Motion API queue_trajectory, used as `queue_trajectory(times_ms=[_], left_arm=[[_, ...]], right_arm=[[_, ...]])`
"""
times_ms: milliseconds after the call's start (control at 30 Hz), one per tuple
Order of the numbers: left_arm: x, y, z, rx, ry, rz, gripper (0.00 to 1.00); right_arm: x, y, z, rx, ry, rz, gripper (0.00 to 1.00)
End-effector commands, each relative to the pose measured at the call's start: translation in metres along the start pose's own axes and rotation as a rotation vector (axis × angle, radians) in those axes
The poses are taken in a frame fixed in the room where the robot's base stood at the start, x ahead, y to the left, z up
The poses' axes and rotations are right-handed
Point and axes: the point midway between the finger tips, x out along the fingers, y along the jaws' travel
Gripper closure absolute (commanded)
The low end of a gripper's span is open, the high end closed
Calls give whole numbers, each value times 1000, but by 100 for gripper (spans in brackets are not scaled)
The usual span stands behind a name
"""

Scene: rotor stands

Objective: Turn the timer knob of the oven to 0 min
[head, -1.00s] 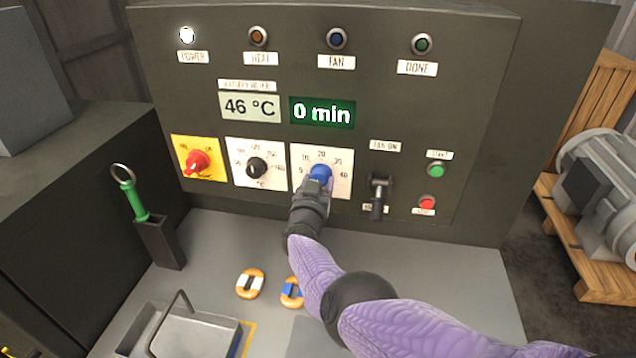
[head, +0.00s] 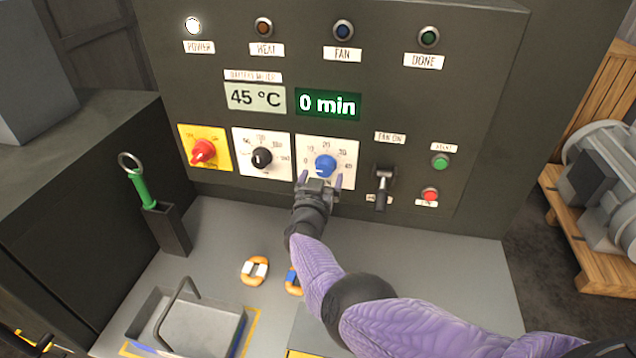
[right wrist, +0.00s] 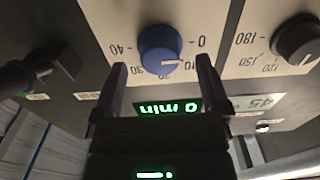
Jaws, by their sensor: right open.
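The blue timer knob (head: 325,166) sits on a white dial plate on the oven's front panel. Its white pointer mark points to the left side of the dial, near the 0 end. The green timer display (head: 328,104) above it reads 0 min. My right gripper (head: 319,181) is open and empty, just in front of and below the knob. In the right wrist view the knob (right wrist: 160,50) shows upside down between and beyond the two fingertips (right wrist: 161,62), with gaps on both sides. My left gripper is not in view.
Left of the timer are a black temperature knob (head: 262,158) and a red knob (head: 203,151) on yellow. A fan lever (head: 383,184) stands close on the right, with green (head: 440,162) and red (head: 430,194) buttons beyond. A metal tray (head: 190,325) is on the bench below.

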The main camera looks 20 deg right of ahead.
Motion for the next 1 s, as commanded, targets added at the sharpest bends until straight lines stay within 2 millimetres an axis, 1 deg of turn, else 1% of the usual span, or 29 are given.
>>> queue_trajectory(times_ms=[33,133,233,333,400,500,1000], left_arm=[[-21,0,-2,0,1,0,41],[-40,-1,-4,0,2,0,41],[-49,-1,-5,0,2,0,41],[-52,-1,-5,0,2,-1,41],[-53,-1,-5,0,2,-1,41],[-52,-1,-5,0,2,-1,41],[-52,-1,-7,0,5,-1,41]], right_arm=[[-11,0,-10,-1,-3,-1,4],[-37,0,-10,0,-5,0,4],[-60,0,-7,1,-4,-1,4],[-74,0,-4,2,-3,0,4],[-80,0,-3,1,-1,1,4],[-83,0,-2,1,-1,1,4],[-82,0,-1,1,-1,0,4]])
